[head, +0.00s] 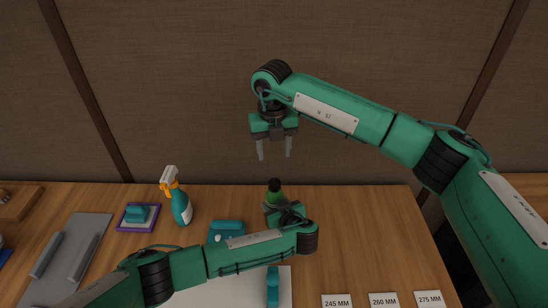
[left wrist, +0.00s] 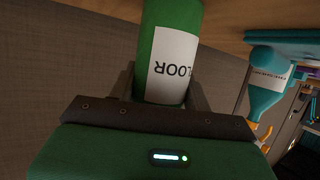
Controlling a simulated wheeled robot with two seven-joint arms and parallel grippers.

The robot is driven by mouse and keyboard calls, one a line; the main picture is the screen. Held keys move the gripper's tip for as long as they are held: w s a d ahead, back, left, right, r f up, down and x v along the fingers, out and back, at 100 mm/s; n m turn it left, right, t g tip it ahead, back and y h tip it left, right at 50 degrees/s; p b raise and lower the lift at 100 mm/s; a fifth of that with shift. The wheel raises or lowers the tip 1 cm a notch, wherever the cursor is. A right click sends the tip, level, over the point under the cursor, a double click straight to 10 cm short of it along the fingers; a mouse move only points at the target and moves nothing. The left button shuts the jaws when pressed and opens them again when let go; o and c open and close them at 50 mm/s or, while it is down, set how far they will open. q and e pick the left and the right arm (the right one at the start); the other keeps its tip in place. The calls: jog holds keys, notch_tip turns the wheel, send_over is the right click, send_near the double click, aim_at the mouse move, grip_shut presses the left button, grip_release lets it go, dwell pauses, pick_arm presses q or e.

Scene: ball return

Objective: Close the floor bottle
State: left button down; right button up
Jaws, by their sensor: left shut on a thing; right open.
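The floor bottle (head: 274,193) is green with a dark top and stands upright near the back edge of the table. In the left wrist view the green bottle (left wrist: 168,45) has a white label reading "LOOR", seen upside down. My left gripper (head: 274,209) is shut on the bottle, a finger on either side of it in the wrist view. Whether the dark top is a fastened cap I cannot tell. My right gripper (head: 274,152) is open and empty, pointing down above the bottle, clear of it. My left arm hides the bottle's lower part.
A teal spray bottle (head: 181,205) with an orange and white head stands to the left, beside a purple-edged tray (head: 123,222). A teal object (head: 226,229) lies nearer. Size labels, including "260 MM" (head: 384,300), lie at the front right.

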pick_arm(q)
jog(key=c, duration=0.6)
grip_release()
jog(key=shift+s+d+r, duration=0.1)
jog(key=shift+s+d, duration=0.15)
jog(key=shift+s, duration=0.25)
pick_arm(e)
notch_tip(320, 180, down, 3)
jog(key=b, duration=0.3)
pick_arm(q)
jog(key=shift+v, duration=6.35)
jog(key=shift+r, duration=0.1)
pick_arm(e)
jog(key=shift+f, duration=0.1)
